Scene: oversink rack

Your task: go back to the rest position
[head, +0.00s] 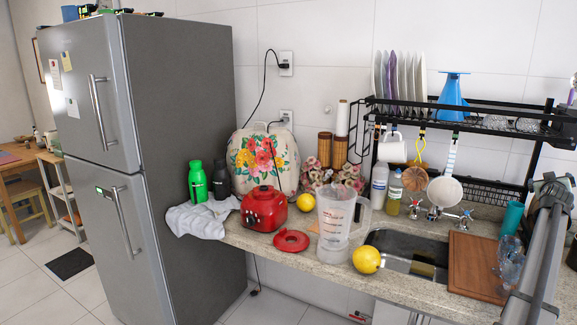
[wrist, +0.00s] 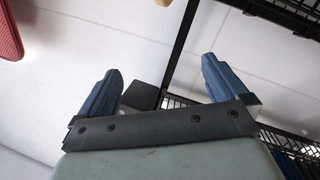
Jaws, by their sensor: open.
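My gripper (wrist: 160,65) shows in the wrist view with its two blue fingers spread wide apart. I see nothing held between the fingers. Behind them are the pale tiled wall and black bars of the rack (wrist: 180,50). In the head view my grey arm link stands at the far right, in front of the right end of the counter. I cannot make out the gripper in the head view.
The black oversink rack (head: 480,104) holds plates (head: 400,75) and a blue funnel (head: 452,95). On the counter are a clear jug (head: 335,222), a red blender base (head: 264,208), yellow fruit (head: 366,260) and a wooden board (head: 474,265) beside the sink (head: 408,246).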

